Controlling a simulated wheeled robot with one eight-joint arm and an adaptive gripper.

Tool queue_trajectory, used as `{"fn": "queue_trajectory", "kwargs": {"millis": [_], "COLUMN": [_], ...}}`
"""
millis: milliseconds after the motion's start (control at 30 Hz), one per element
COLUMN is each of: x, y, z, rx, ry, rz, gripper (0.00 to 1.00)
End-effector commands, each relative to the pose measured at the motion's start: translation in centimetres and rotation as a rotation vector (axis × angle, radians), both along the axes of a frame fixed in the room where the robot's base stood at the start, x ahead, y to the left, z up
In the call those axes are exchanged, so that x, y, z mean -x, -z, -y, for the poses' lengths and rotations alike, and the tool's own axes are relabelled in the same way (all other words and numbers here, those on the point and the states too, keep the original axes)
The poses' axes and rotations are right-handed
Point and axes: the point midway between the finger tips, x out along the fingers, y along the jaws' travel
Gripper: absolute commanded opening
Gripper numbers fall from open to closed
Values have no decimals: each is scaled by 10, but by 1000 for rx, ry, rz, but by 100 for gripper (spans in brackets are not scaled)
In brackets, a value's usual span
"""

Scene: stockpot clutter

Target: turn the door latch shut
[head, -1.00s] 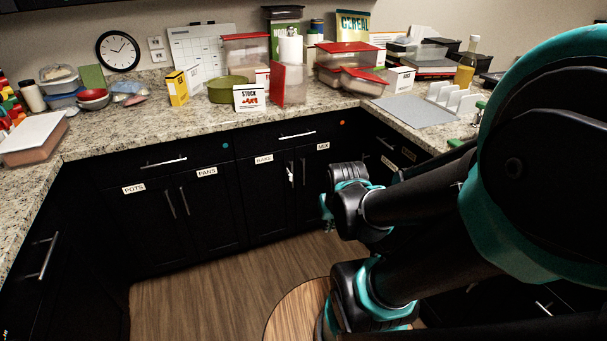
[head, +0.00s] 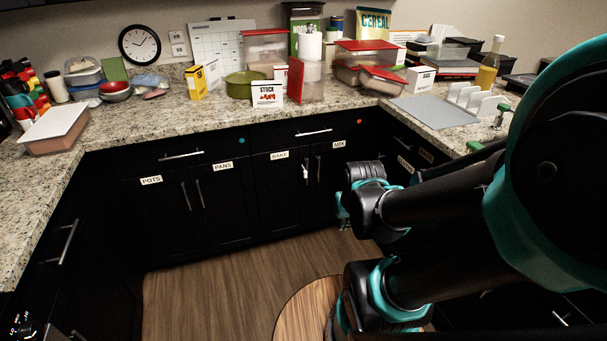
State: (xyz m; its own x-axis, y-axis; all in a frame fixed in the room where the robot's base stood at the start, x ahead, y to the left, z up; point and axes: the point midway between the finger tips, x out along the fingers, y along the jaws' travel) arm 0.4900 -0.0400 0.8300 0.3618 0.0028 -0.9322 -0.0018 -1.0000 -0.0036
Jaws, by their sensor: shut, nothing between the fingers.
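The door latch (head: 305,173) is a small white piece at the seam between the lower cabinet doors labelled BAKE (head: 279,155) and MIX (head: 339,144). It looks roughly upright, but its exact angle is too small to tell. Both doors look closed. My gripper (head: 343,217) shows only in part, below the dark and teal end of my arm, to the right of the latch and lower in the picture. It appears apart from the latch. It is shut and empty, and its fingertips are mostly hidden.
Bar handles stand beside the latch and on the drawer above. The granite counter (head: 180,130) overhangs the cabinets and carries a STOCK box (head: 267,94), tubs and a green pot (head: 243,85). My arm covers the right side.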

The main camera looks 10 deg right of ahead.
Motion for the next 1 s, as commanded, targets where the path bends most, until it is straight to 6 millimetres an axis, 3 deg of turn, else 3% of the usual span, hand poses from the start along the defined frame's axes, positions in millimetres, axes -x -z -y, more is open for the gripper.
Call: {"fn": "queue_trajectory", "kwargs": {"millis": [433, 633, 733, 1000], "x": [0, -12, -38, -142], "y": [0, -5, -15, -38], "z": [0, 0, -1, -5], "rx": [0, 0, 1, 1], "ry": [0, -1, -2, -6], "rz": [0, 1, 2, 7], "gripper": [0, 22, 35, 36]}}
